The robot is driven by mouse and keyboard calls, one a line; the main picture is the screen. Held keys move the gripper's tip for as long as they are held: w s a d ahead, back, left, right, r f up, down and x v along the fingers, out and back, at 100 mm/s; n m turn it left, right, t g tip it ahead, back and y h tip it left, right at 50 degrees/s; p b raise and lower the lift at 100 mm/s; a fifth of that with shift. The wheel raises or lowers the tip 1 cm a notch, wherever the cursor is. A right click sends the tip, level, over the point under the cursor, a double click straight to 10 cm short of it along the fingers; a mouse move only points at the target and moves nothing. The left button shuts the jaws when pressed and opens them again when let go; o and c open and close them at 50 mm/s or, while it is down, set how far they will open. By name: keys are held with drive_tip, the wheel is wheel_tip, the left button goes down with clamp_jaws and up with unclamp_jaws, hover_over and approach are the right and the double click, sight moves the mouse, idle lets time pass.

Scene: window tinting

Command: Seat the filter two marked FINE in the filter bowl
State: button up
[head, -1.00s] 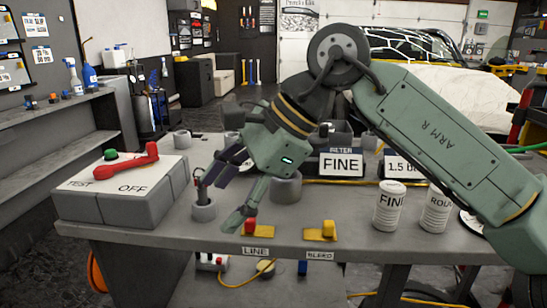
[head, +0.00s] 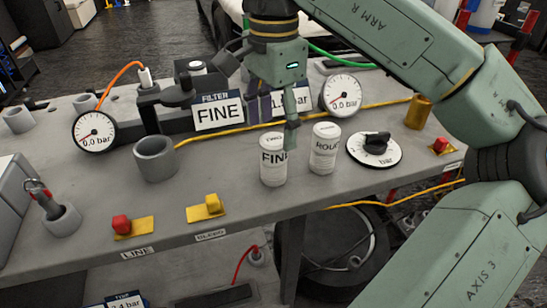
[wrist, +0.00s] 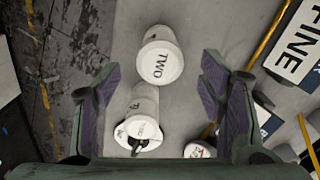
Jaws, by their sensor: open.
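The FINE filter (head: 273,163) is a white canister standing upright on the bench, left of the ROUGH filter (head: 324,150). In the wrist view, a canister with TWO on its top (wrist: 160,66) lies between the fingers' lines, near the tips. My gripper (head: 272,118) is open and empty above and behind the FINE filter; one finger overlaps its top in the head view, and I cannot tell whether they touch. An open grey cup (head: 155,160), apparently the filter bowl, stands left of the filters. Its inside is mostly hidden.
A FINE sign (head: 218,113) and a pressure gauge (head: 342,95) stand behind. A dial with a black knob (head: 375,148) is right of the filters. Red and yellow levers (head: 122,224) line the front edge. A yellow hose (head: 235,130) crosses behind. Bench between cup and filters is clear.

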sight(274, 139)
wheel_tip(274, 139, down, 5)
drive_tip(key=shift+f+p, duration=0.1)
drive_tip(key=shift+p, duration=0.4)
drive_tip(key=shift+c, duration=0.4)
drive_tip(key=c, duration=1.2)
